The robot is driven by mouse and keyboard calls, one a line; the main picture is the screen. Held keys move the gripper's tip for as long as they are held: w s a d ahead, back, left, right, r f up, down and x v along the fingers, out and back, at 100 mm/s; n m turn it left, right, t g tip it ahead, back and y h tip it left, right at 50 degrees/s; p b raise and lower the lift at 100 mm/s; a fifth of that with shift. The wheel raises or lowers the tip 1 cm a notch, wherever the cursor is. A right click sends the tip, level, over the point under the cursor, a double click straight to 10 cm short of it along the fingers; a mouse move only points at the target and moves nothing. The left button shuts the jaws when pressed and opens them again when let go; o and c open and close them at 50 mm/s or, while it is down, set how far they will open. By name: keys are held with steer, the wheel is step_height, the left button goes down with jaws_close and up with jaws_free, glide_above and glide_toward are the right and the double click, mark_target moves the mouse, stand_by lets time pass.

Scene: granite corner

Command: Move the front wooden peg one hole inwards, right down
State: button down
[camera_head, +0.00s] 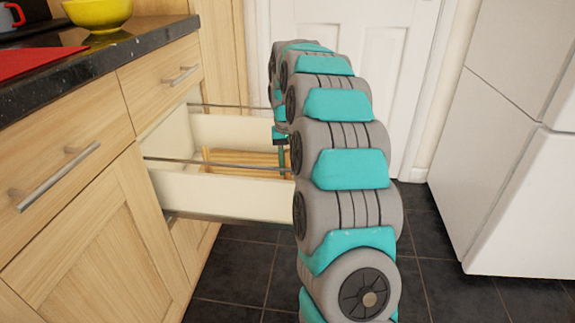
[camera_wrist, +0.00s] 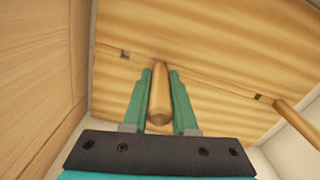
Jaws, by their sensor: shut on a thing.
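The wooden peg (camera_wrist: 159,98) stands between the two green fingers of my gripper (camera_wrist: 160,76) in the wrist view, and the gripper is shut on it. The peg's far end meets a seam line across the wooden peg board (camera_wrist: 200,50); I cannot tell whether it sits in a hole or just touches the surface. A second peg (camera_wrist: 297,124) stands beside the right hole. In the head view my arm hides most of the gripper.
The open drawer (camera_head: 220,193) holds the board, with its cream walls close around. The wooden cabinet side (camera_wrist: 35,60) is at the left of the wrist view. A counter (camera_head: 95,60) with a yellow bowl (camera_head: 98,14) is above left. A white fridge (camera_head: 520,140) stands right.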

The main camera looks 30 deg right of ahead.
mark_target(287, 150)
steer(key=shift+f, duration=0.3)
steer(key=c, duration=0.6)
jaws_free()
steer(key=shift+r, duration=0.1)
step_height(287, 150, up, 8)
steer(key=shift+f, duration=0.15)
